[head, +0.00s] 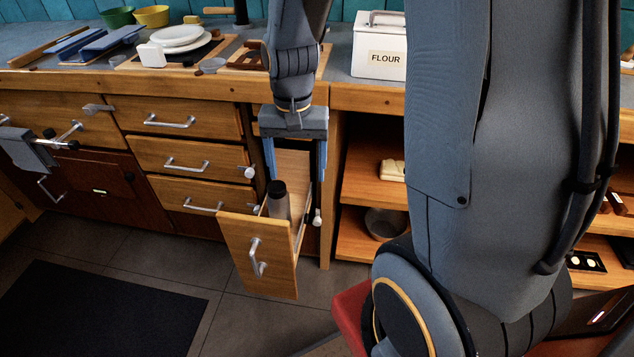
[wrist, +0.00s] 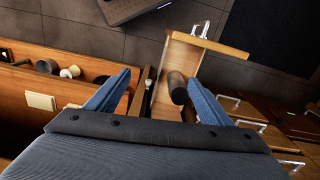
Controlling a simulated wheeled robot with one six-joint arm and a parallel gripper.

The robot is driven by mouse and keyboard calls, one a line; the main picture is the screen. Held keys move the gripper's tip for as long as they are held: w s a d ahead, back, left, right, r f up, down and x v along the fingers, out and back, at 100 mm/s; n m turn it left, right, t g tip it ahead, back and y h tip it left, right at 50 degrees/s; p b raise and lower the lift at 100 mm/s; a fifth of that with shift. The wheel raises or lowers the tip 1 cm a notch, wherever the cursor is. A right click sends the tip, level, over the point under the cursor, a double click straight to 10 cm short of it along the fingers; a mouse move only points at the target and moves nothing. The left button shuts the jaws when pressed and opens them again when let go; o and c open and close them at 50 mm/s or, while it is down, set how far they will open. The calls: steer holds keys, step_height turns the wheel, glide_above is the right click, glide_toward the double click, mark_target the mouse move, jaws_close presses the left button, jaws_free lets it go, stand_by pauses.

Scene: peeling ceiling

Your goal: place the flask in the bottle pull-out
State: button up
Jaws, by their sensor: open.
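The bottle pull-out (head: 256,262) is a narrow wooden drawer, pulled open from the counter front. It also shows in the wrist view (wrist: 210,42). The flask (head: 279,206), grey with a dark cap, stands upright inside the pull-out, near its front; its lower end is hidden by the drawer front. In the wrist view the flask (wrist: 178,90) lies close beside the right finger. My gripper (head: 296,178) is open above the pull-out, its fingers pointing down and apart. In the wrist view my gripper (wrist: 158,80) has nothing clamped between its fingers.
Open shelves (head: 372,187) with a dark pot (head: 386,223) are right of the pull-out. Closed drawers (head: 190,160) with bar handles are at left. The counter above holds white plates (head: 180,38) and a flour tin (head: 380,48). A dark mat (head: 95,310) lies on the floor.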

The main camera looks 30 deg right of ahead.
steer(key=s+r+n, duration=0.4)
steer(key=s+n, duration=0.1)
steer(key=s, duration=0.5)
steer(key=shift+s, duration=0.1)
